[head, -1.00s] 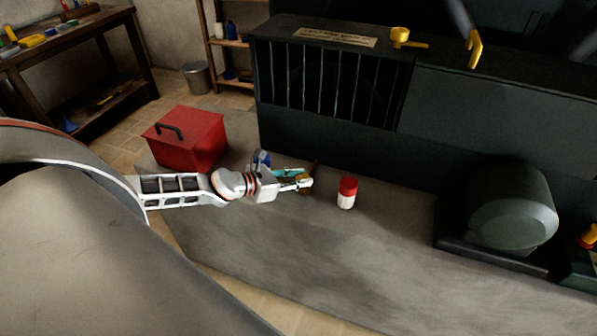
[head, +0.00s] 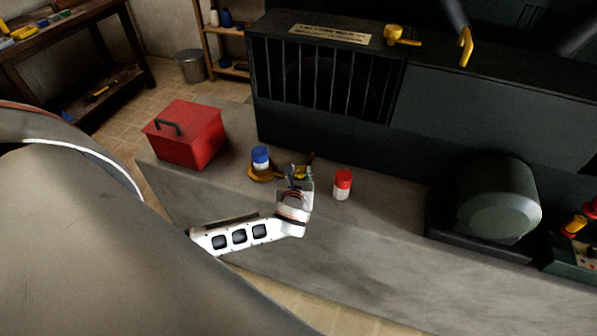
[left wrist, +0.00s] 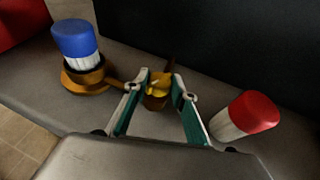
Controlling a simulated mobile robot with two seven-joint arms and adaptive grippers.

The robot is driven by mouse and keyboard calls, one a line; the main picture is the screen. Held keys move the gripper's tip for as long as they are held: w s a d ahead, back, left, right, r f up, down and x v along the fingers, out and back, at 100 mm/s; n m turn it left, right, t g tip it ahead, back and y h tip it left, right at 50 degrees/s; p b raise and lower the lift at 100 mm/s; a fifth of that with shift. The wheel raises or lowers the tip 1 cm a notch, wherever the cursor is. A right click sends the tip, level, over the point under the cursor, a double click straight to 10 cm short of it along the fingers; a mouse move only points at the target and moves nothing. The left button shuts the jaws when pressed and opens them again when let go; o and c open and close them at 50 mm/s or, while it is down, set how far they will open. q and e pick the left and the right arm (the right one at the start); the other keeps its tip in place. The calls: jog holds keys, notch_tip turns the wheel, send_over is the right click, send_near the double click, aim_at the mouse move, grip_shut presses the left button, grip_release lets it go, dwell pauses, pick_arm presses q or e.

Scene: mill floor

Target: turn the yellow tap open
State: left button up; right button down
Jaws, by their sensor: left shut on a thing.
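My right gripper is not in view.
A blue-capped jar (head: 260,155) at an amber dish-like piece (head: 258,175) stands left of the gripper. A red-capped jar (head: 342,185) stands close right. A red toolbox (head: 195,135) is further left. The dark machine (head: 330,120) rises behind.

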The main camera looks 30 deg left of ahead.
pick_arm(q)
jog(key=n+g+y, duration=0.1)
jog(key=n+y, duration=0.1)
jog(key=n+g+y, duration=0.2)
jog(key=shift+w+d, duration=0.2)
jog(key=shift+d, duration=0.15)
jog(key=shift+w+n+g+y, duration=0.1)
jog(key=shift+n+g+y, duration=0.4)
jog(key=shift+n+g, duration=0.35)
jog(key=shift+a+r+n, duration=0.1)
jog(key=shift+n, duration=0.15)
jog(key=o, duration=1.1)
jog(key=v, duration=0.7)
jog(key=shift+d, duration=0.3)
